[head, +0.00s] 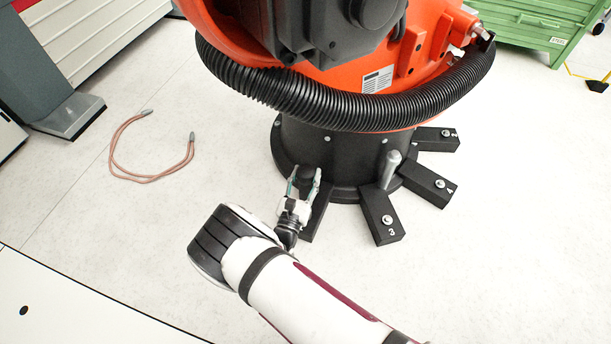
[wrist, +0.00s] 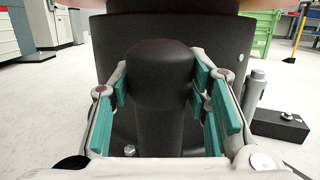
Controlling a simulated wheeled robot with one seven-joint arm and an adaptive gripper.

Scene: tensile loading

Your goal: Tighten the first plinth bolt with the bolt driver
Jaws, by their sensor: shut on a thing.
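My gripper (head: 303,186) is shut on the bolt driver, a dark tool with a wide rounded head (wrist: 160,75) and a narrower shaft. In the wrist view the driver stands upright between the teal finger pads. In the head view its dark top (head: 306,173) shows between the fingers. My gripper is over a black plinth foot (head: 318,214) at the front of the round black plinth (head: 345,165). The first plinth bolt and the driver's lower end are hidden, so I cannot tell whether they touch.
More black feet, marked 3 (head: 390,236) and 4 (head: 420,182), carry bolts to the right. A grey pin (head: 389,170) stands beside foot 3. A black corrugated hose (head: 320,112) hangs above on the orange robot (head: 375,80). A looped cable (head: 150,178) lies on open floor.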

